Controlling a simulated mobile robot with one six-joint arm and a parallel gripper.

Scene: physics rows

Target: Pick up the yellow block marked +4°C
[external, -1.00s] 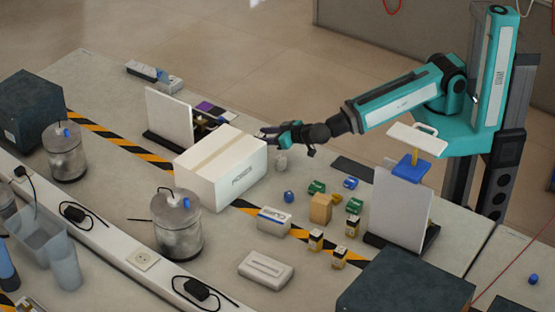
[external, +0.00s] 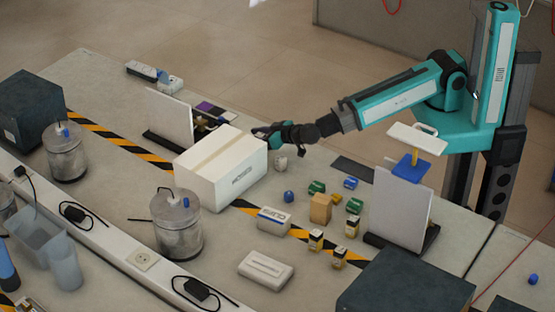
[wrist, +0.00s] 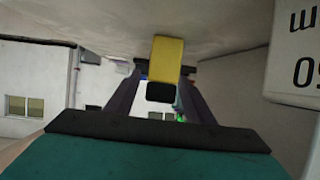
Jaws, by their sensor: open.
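In the wrist view a yellow block (wrist: 168,58) with a black end sits at the upper middle, between my two dark fingers. No +4°C mark can be read on it. My gripper (wrist: 165,72) is open, with a finger on either side of the block; I cannot tell whether they touch it. In the external view my gripper (external: 260,134) is low over the table behind the right end of a white box (external: 215,175). That box hides the fingertips' surroundings, and I cannot make out the yellow block there.
The white box stands close beside my gripper. A grey-white upright panel (external: 168,118) stands to the left. Another upright panel (external: 400,208) stands farther right.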

